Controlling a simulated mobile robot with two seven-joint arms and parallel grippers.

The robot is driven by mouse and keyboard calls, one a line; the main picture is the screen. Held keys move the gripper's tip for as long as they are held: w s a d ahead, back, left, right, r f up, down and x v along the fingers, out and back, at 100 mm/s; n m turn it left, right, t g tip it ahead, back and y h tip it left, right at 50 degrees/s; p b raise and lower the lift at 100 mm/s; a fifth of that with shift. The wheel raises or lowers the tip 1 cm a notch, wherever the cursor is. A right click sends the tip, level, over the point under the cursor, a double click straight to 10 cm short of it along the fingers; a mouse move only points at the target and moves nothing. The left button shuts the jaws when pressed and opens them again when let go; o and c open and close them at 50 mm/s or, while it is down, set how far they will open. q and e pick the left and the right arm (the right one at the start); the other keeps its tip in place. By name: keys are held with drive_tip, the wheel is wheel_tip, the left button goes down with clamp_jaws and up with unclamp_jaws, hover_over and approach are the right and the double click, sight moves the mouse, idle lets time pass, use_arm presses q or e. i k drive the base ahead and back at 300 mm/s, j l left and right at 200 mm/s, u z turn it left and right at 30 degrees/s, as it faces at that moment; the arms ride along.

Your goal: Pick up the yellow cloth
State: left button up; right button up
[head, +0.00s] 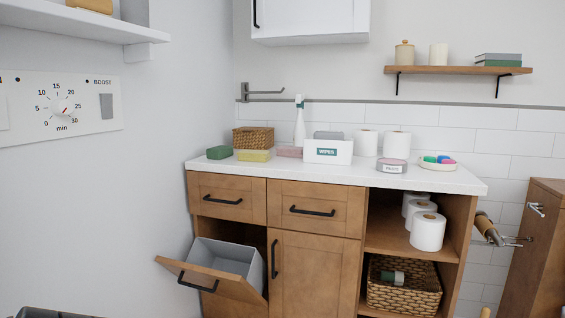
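The yellow cloth (254,155) appears as a flat, folded pale-yellow block lying on the white countertop (440,178), near its front edge on the left side. A dark green folded piece (219,152) lies to its left and a pink one (288,152) to its right. A wicker basket (253,137) stands just behind it. Neither of my grippers can be made out in the head view, and nothing is touching the cloth.
A white wipes box (328,152), a spray bottle (299,125), paper rolls (397,144) and a round tin (391,166) stand on the counter. Below, a tilt-out bin (215,275) hangs open at the left. A shelf (60,25) juts out at upper left.

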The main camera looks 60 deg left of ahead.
sight(245, 154)
drive_tip(key=u, duration=1.95)
